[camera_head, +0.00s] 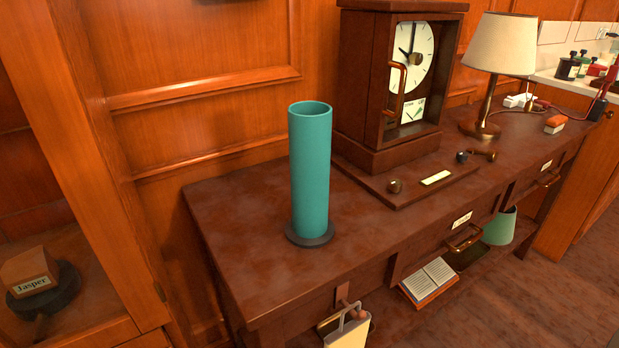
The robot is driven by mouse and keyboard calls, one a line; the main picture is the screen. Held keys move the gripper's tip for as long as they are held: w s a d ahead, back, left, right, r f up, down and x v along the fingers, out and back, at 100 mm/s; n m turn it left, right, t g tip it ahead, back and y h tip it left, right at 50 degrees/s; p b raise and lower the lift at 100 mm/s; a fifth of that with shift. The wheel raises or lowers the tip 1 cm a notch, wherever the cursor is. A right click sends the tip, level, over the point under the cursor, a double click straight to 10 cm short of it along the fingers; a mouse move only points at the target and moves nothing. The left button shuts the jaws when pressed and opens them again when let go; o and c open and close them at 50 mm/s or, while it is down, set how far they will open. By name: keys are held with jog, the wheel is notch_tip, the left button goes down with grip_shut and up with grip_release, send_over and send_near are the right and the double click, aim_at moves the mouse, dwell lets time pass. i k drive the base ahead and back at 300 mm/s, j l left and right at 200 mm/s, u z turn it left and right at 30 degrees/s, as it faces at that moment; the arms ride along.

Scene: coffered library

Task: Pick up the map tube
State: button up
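The map tube (310,168) is a tall teal cylinder with an open top. It stands upright on a dark round base (310,236) near the left end of a brown wooden desk (240,215). Nothing touches the tube's sides. My gripper is not in the head camera view.
A wooden clock (390,90) stands right of the tube, on a plinth with knobs. A lamp (500,50) and an orange-and-white item (555,123) are farther right. An open book (430,281) and a green bin (500,226) are below. Desk space around the tube is clear.

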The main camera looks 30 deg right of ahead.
aim_at(310, 227)
jog(key=k+l+u, duration=0.1)
jog(key=l, duration=0.35)
jog(key=k+l+u, duration=0.1)
jog(key=l, duration=0.3)
jog(key=k+l+u, duration=0.1)
jog(key=l, duration=0.35)
jog(key=k+l+u, duration=0.1)
jog(key=k+l, duration=0.15)
jog(key=k+l+u, duration=0.1)
jog(key=l, duration=0.4)
jog(key=k+l+u, duration=0.1)
jog(key=k+l, duration=0.15)
jog(key=l, duration=0.15)
